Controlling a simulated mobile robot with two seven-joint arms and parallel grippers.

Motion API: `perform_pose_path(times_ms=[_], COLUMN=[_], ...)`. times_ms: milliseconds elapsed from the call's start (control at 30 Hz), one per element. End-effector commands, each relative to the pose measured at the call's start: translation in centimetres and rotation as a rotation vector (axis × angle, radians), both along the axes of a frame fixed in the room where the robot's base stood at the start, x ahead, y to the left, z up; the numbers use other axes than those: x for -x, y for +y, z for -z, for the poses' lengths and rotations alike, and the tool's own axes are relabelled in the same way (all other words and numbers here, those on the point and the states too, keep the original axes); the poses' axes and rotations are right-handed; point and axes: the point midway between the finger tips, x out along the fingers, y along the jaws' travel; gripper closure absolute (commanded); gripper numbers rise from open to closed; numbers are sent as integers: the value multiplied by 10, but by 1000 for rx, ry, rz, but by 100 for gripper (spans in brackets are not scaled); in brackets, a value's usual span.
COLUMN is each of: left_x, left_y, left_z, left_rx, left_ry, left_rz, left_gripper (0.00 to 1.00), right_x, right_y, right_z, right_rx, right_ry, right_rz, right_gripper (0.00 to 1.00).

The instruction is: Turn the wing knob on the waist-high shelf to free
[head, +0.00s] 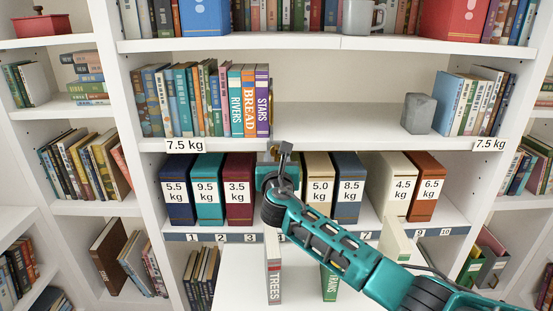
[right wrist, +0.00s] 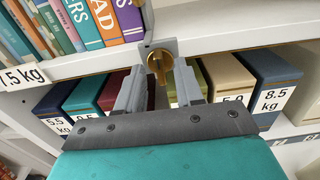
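The brass wing knob (right wrist: 158,66) sits on a small grey plate (right wrist: 172,46) on the front edge of the waist-high shelf (right wrist: 235,39). Its wing stands roughly upright in the right wrist view. My right gripper (right wrist: 161,70) is open, with one grey finger on each side of the knob and visible gaps between. I cannot tell how deep the knob lies between the fingertips. In the head view my right gripper (head: 285,152) is at the shelf edge (head: 330,144) and hides the knob. My left gripper is not in view.
Upright books (head: 235,100) fill the shelf's left part, and a grey stone block (head: 419,114) stands at its right. Weight-labelled box files (head: 346,188) line the shelf below, close around my right gripper. Books marked TREES (head: 274,275) and TRAINS (head: 330,283) stand lower down.

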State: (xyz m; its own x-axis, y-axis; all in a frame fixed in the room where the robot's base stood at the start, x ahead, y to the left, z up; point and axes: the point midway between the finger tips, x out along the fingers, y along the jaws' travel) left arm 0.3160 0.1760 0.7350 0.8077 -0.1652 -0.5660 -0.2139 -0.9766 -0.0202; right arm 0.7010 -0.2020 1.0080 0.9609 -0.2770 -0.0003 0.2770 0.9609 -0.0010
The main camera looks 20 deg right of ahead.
Motion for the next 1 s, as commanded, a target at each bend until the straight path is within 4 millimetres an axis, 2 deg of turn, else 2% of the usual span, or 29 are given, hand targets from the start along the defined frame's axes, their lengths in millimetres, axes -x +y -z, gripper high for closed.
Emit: perform_pose_path(times_ms=[200, 567, 933, 1000], left_x=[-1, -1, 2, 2], left_y=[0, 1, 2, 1], left_z=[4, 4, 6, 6], left_rx=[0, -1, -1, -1], left_ry=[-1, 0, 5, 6], left_rz=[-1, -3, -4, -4], left_gripper=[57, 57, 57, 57], right_x=[-15, -18, -18, -18], right_y=[-4, -5, -5, -5], right_z=[1, 0, 0, 0], right_rx=[-1, -1, -1, -1], right_ry=[0, 0, 0, 0], right_rz=[0, -1, -1, -1], right_gripper=[64, 64, 99, 100])
